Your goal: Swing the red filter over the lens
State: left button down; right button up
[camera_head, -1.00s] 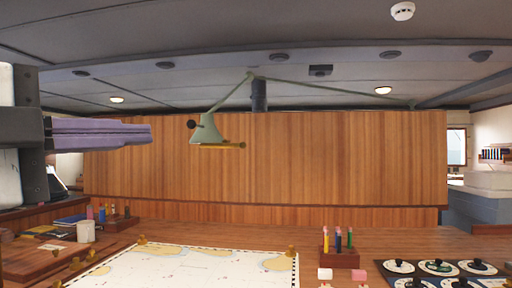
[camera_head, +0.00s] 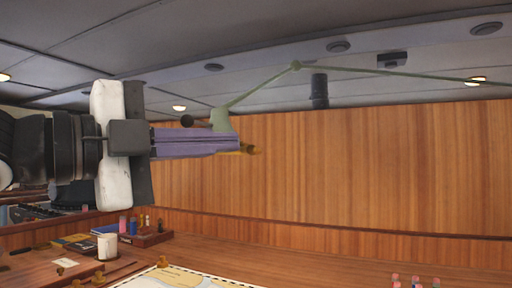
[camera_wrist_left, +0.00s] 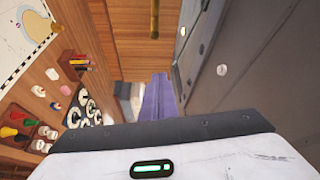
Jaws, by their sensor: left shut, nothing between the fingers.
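The chart lamp has a pale green shade (camera_head: 221,118) with a dark knob at its left, and hangs from a jointed green arm (camera_head: 350,70). A brass-yellow bar (camera_head: 249,149) shows at the shade's lower right; no red surface of the filter is visible. My left gripper (camera_head: 239,142) has its purple fingers shut and empty, in front of the shade's lower part and hiding most of the bar. I cannot tell whether they touch it. In the left wrist view, the shut fingers (camera_wrist_left: 158,90) point away below a brass rod (camera_wrist_left: 154,18). My right gripper is not in view.
Below lies a desk with a chart (camera_head: 175,277), a white mug (camera_head: 107,246), and a wooden holder (camera_head: 150,239) with bottles. A wood-panelled wall (camera_head: 350,170) stands behind. Space right of the lamp is clear.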

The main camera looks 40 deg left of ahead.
aim_at(250, 147)
pick_arm(q)
jog(key=w+p, duration=0.1)
jog(key=w, duration=0.2)
jog(key=w+a+p, duration=0.1)
jog(key=w+p, duration=0.1)
jog(key=w, duration=0.1)
jog(key=w+p, duration=0.2)
jog(key=w, duration=0.1)
jog(key=shift+w+a+f, duration=0.15)
jog(key=shift+w+f, duration=0.1)
jog(key=shift+w, duration=0.1)
jog(key=shift+a+b, duration=0.3)
jog(key=shift+b, duration=0.05)
jog(key=shift+r, duration=0.15)
jog(key=shift+s, duration=0.1)
dwell(0.5)
